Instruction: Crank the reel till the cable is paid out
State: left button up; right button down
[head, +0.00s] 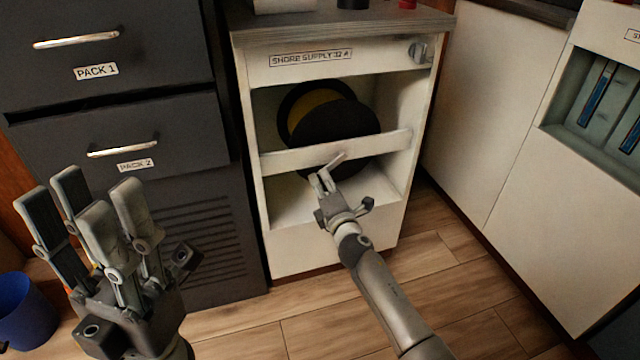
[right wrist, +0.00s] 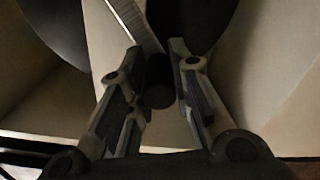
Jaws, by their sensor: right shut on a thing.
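The reel (head: 345,122) stands inside the white cabinet labelled SHORE SUPPLY 32 A, with a dark disc in front and yellow cable (head: 310,104) showing behind it. A pale bar crosses in front of its lower part. The grey crank arm (head: 334,160) shows at this bar. My right gripper (head: 321,181) is shut on the dark crank handle, which shows between its fingers in the right wrist view (right wrist: 158,82). My left gripper (head: 85,205) is open and empty at the lower left, fingers pointing up, away from the reel. The cable's free end is not visible.
Dark drawers labelled PACK 1 (head: 110,45) and PACK 2 (head: 115,130) stand at left, with bar handles. A grey knob (head: 419,52) sits at the cabinet's upper right. A blue bin (head: 22,310) is at lower left. Wood floor (head: 460,275) is clear in front.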

jog(key=shift+d+f+n, duration=0.1)
jog(key=shift+f+n, duration=0.1)
jog(key=shift+n, duration=0.1)
jog(key=c, duration=1.3)
grip_release()
jog(key=shift+s+d, duration=0.25)
jog(key=shift+s, duration=0.3)
jog(key=v, duration=1)
jog(key=shift+s, duration=0.4)
